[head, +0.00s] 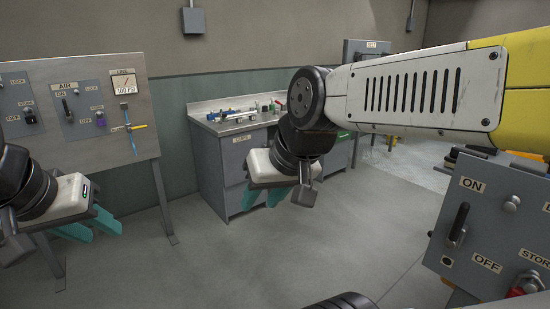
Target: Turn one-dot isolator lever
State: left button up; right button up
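A grey panel (510,220) stands at the right, close to me. It carries a black lever (460,222) between an ON label above and an OFF label below; its handle points up.
A board (90,110) at the left carries a gauge (125,84), a yellow-handled valve (136,127) and switches. A grey workbench (232,160) with small items stands at the back. The floor between is clear. My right arm crosses the upper right.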

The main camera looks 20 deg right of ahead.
aim_at(451, 242)
jog(key=i+z, duration=0.2)
jog(key=z, duration=0.2)
jog(key=i+j+z, duration=0.1)
jog(key=z, duration=0.3)
jog(key=i+j+z, duration=0.15)
jog(key=i+z, duration=0.15)
jog(key=z, duration=0.15)
jog(key=i+j+z, duration=0.15)
jog(key=z, duration=0.25)
jog(key=i+j+z, duration=0.15)
jog(key=j+z, duration=0.25)
jog(key=i+j+z, duration=0.1)
jog(key=z, duration=0.35)
jog(key=i+j+z, duration=0.2)
jog(key=z, duration=0.25)
jog(key=i+j+z, duration=0.1)
jog(key=z, duration=0.35)
jog(key=j+z, duration=0.45)
jog(key=i+j+z, duration=0.1)
jog(key=z, duration=0.35)
jog(key=i+j+z, duration=0.25)
jog(key=j, duration=0.15)
jog(key=j+z, duration=0.25)
jog(key=j, duration=0.15)
